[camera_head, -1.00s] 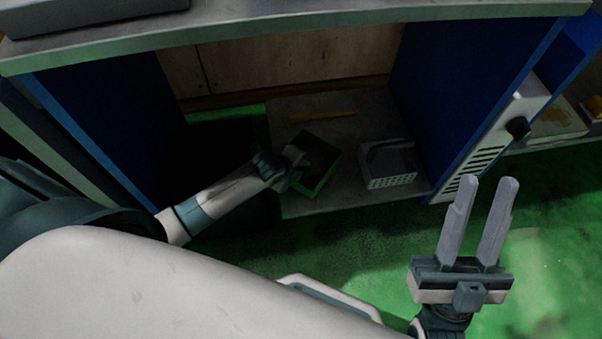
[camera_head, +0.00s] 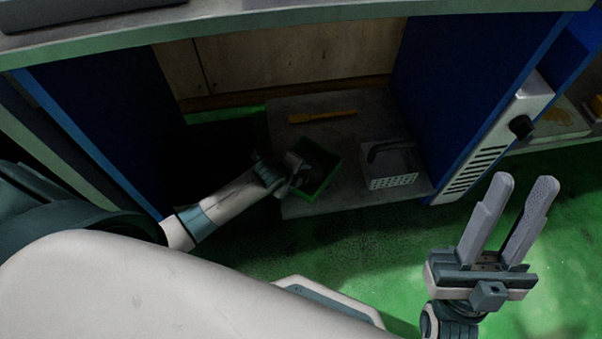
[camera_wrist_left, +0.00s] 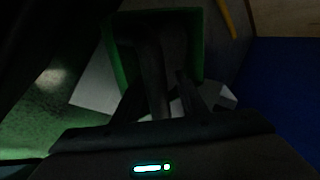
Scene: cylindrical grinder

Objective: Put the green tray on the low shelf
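The green tray (camera_head: 327,184) is a dark-bottomed open box with green walls, over the left front part of the grey low shelf (camera_head: 350,204) under the bench. I cannot tell whether it rests fully on the shelf. My left gripper (camera_head: 299,174) is at the tray's left side, its fingers dark and partly hidden. In the left wrist view the tray's green wall (camera_wrist_left: 197,45) shows beyond the fingers, which overlap its inside; their gap and grip are too dark to judge. My right gripper (camera_head: 525,181) is open and empty, in front of the cabinet at right.
A grey perforated basket (camera_head: 392,182) with a dark handle stands on the shelf right of the tray. A yellow bar (camera_head: 323,116) lies behind the tray. Blue side panels (camera_head: 440,85) flank the shelf, and the bench top (camera_head: 300,22) overhangs it.

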